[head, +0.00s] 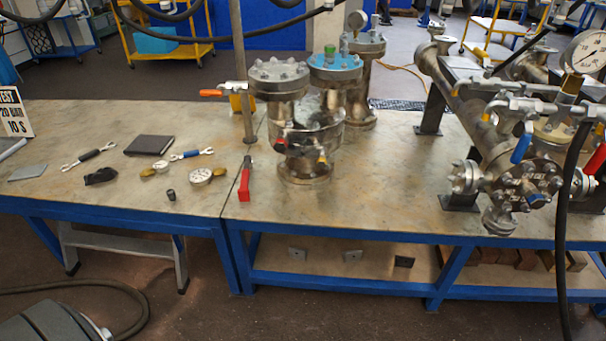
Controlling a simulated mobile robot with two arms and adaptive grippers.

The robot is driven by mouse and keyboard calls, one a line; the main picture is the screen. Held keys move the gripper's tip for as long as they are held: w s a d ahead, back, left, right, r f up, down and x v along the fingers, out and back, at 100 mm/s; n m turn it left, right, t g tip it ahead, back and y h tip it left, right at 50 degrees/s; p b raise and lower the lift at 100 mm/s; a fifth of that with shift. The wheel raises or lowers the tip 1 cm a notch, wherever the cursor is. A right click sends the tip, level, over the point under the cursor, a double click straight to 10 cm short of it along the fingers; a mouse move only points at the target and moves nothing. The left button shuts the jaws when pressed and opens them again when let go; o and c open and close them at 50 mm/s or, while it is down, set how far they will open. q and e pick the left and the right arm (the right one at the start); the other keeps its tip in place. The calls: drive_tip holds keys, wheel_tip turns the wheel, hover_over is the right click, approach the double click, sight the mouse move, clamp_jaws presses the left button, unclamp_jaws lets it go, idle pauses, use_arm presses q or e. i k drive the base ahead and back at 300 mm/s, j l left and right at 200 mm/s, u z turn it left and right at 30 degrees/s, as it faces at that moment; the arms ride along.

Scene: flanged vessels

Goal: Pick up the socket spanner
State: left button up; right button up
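No tool can be told for certain as the socket spanner at this size. A spanner with a black grip (88,157) lies on the left bench (60,120). A spanner with a blue grip (191,154) lies to its right, past a dark notebook. A small dark cylinder (171,194), perhaps a socket, stands near the front edge. A red-handled tool (245,180) lies by the seam between the benches. Neither of my grippers is in view.
A dark notebook (150,145), a white dial gauge (200,176) and a black item (100,176) lie among the tools. Flanged vessels (300,120) stand right of an upright pole (241,70). Pipework (520,170) fills the right bench end. A black hose (566,200) hangs at the right.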

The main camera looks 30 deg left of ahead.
sight(244, 192)
drive_tip(key=j+z, duration=0.3)
drive_tip(key=j, duration=0.15)
drive_tip(key=j+z, duration=0.25)
drive_tip(key=j, duration=0.2)
drive_tip(key=k+j+z, duration=0.15)
drive_tip(key=j+z, duration=0.15)
drive_tip(key=k+j+z, duration=0.1)
drive_tip(key=j+z, duration=0.15)
drive_tip(key=j, duration=0.3)
drive_tip(key=k+j+z, duration=0.15)
drive_tip(key=j+z, duration=0.15)
drive_tip(key=j, duration=0.1)
